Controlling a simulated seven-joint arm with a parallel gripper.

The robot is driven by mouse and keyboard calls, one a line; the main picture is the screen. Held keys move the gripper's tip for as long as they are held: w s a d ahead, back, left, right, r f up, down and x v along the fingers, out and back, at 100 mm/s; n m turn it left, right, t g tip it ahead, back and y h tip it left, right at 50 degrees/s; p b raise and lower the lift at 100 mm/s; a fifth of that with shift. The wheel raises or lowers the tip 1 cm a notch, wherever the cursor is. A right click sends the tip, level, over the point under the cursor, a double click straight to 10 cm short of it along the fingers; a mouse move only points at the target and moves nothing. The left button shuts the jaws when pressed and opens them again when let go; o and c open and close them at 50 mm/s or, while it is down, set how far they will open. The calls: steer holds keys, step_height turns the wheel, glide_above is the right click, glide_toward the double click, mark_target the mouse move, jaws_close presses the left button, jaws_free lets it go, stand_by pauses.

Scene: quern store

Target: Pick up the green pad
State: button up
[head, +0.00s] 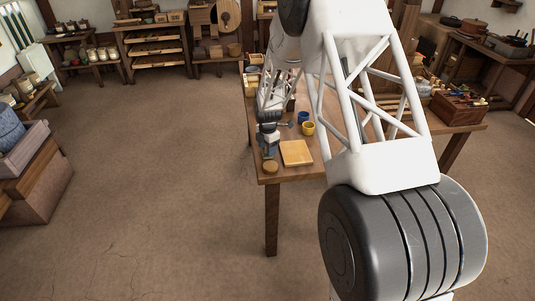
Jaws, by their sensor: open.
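My gripper (269,148) is open, pointing down over the front left corner of the wooden table (275,173). It is small in the head view, and its fingertips are hard to make out. I cannot pick out a green pad clearly. A small dark bluish-green patch shows at the fingertips, but I cannot tell if it is the pad or part of the gripper. My arm covers much of the table's middle and right.
A light wooden board (297,153) lies right of my gripper. A round brown piece (270,167) sits at the front edge. A yellow cup (308,128) and a blue cup (303,117) stand behind. A reddish wooden box (457,109) is at the right.

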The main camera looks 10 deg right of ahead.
stand_by(0.4)
jaws_close()
steer(key=shift+r, duration=0.15)
steer(key=shift+r, duration=1.4)
steer(key=shift+s+r, duration=0.25)
steer(key=shift+r, duration=0.05)
steer(key=s+r, duration=0.1)
steer(key=s, duration=1.4)
steer(key=shift+s+d+r, duration=0.15)
steer(key=shift+s+d, duration=0.1)
steer(key=shift+d, duration=0.15)
